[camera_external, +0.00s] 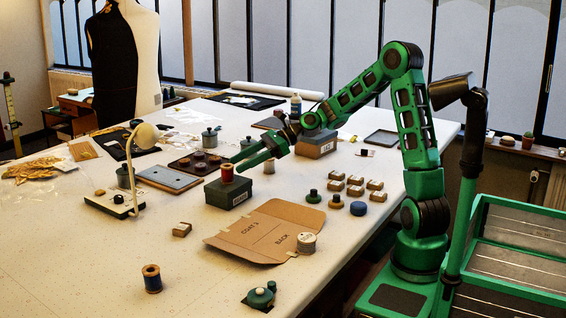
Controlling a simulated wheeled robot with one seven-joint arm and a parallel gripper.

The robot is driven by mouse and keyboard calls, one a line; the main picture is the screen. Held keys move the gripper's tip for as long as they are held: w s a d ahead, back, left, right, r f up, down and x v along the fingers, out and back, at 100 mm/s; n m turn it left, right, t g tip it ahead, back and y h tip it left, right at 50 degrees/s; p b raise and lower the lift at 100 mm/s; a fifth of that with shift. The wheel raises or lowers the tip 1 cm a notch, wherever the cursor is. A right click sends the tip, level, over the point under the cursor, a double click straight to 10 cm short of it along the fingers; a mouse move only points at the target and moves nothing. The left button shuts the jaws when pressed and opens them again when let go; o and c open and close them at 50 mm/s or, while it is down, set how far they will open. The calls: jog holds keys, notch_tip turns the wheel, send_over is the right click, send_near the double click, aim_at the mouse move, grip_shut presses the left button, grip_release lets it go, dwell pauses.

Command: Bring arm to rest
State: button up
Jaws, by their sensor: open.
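My green arm reaches left over the table (150,245) from its base at the right. My gripper (234,163) is open, with its fingers pointing left and down. The fingers are close to a red spool (227,174) that stands upright on a dark green box (229,192). I cannot tell whether a finger touches the spool or lies only in front of or behind it.
A desk lamp (137,165) stands left of the green box. A brown cardboard pattern (265,231) lies in front, with a pale spool (306,243) at its edge. A cardboard box (316,147) stands beneath my forearm. Small blocks (355,185) sit right. The front left table is mostly clear.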

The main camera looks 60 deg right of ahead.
jog(key=x, duration=0.9)
jog(key=shift+w+a, duration=0.1)
jog(key=shift+a, duration=0.1)
jog(key=shift+w+a+r, duration=0.1)
jog(key=shift+w+r, duration=0.1)
jog(key=shift+r, duration=0.05)
notch_tip(320, 180, up, 4)
jog(key=shift+f, duration=0.1)
jog(key=s+a+r, duration=0.7)
jog(key=s+a, duration=0.1)
jog(key=a, duration=0.1)
send_near(224, 172)
jog(key=a, duration=0.1)
jog(key=a+r, duration=0.1)
jog(key=w+a, duration=0.1)
jog(key=a, duration=0.1)
jog(key=shift+r, duration=0.3)
jog(key=s+d+f, duration=0.1)
jog(key=s+d, duration=0.1)
jog(key=d, duration=0.5)
jog(key=s+d+f, duration=0.1)
jog(key=s+d, duration=0.2)
jog(key=d, duration=0.5)
jog(key=shift+s+d+f, duration=0.15)
jog(key=shift+d+f, duration=0.1)
jog(key=shift+d, duration=0.1)
